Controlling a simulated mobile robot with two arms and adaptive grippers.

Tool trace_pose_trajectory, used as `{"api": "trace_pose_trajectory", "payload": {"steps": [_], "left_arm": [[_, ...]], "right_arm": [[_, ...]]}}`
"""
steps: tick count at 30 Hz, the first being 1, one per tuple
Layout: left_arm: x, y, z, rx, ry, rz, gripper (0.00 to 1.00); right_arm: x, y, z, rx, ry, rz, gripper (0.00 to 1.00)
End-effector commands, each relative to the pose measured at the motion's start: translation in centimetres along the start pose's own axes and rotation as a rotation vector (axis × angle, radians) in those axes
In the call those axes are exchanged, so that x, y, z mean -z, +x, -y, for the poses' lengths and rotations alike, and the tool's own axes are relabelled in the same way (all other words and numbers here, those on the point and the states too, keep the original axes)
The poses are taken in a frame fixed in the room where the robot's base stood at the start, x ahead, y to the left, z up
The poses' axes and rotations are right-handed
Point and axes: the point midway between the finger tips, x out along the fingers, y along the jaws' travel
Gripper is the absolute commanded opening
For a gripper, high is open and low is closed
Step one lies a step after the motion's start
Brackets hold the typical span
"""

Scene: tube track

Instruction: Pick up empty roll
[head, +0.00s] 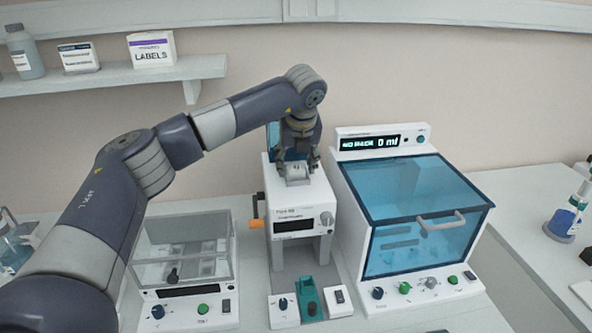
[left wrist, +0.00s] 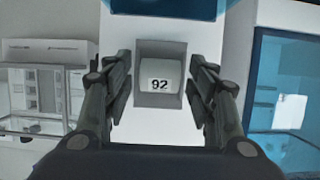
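A grey-white roll marked "92" (left wrist: 160,85) sits in a square recess on top of the white middle machine (head: 318,191). In the left wrist view it lies in the centre, between the fingers. I cannot tell from the frames whether it is empty. My left gripper (head: 298,164) points down over the machine's top. In the left wrist view its two dark fingers (left wrist: 160,78) are open, one on each side of the recess, with gaps to the roll. How far the fingertips are above the top is hard to tell. My right gripper is not in view.
A blue-lidded machine reading "NO RACK 0 ml" (head: 415,195) stands close on the right. A clear-covered box (head: 185,250) stands on the left. An orange handle (head: 257,223) sticks out of the middle machine's left side.

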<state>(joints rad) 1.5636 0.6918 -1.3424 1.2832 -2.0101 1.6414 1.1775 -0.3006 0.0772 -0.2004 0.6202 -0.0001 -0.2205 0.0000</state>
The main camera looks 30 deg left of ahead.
Motion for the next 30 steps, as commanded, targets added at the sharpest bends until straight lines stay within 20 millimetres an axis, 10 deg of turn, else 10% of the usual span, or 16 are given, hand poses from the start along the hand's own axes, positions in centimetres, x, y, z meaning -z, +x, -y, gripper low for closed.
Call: {"api": "trace_pose_trajectory", "payload": {"steps": [26,30], "left_arm": [[-1.3,-3.1,0.2,0.005,-0.001,0.004,0.24],[1.4,-4.2,0.7,0.004,0.007,0.004,0.24]], "right_arm": [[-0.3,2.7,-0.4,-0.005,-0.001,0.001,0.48],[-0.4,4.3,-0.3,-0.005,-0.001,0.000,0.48]]}}
